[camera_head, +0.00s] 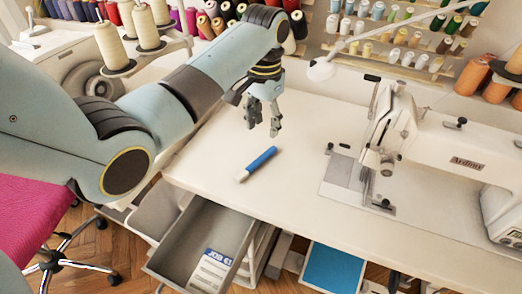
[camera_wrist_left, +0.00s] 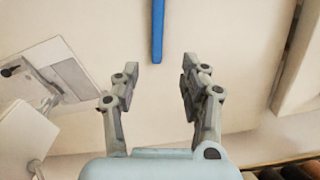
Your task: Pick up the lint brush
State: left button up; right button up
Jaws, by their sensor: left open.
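The lint brush (camera_head: 258,163), blue with a white end, lies flat on the white sewing table (camera_head: 215,165), near its front edge. In the left wrist view its blue part (camera_wrist_left: 157,28) runs down from the top edge, and the rest is out of frame. My left gripper (camera_head: 262,129) is open and empty above the table, behind the brush in the head view. In the left wrist view the two fingers (camera_wrist_left: 160,75) stand apart with the brush beyond their tips, not between them. My right gripper is not in view.
A white sewing machine (camera_head: 450,150) stands on the right of the table. A lamp (camera_head: 321,70) hangs behind the gripper. An open grey drawer (camera_head: 175,250) juts out below the front edge. Thread spools line the back. The table around the brush is clear.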

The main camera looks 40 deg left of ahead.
pick_arm(q)
send_over(264, 155)
notch_tip(264, 155, down, 4)
jog(key=shift+a+f, duration=0.1)
jog(key=shift+f, duration=0.1)
notch_tip(264, 155, down, 5)
jog(key=shift+r+b, duration=0.2)
jog(key=shift+b, duration=0.4)
jog(key=shift+w+f, duration=0.1)
jog(key=shift+f, duration=0.1)
jog(key=c, duration=0.8)
jog(key=shift+c, duration=0.4)
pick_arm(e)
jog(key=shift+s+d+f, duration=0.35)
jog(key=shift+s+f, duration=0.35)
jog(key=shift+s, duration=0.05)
pick_arm(q)
jog(key=shift+r, duration=0.15)
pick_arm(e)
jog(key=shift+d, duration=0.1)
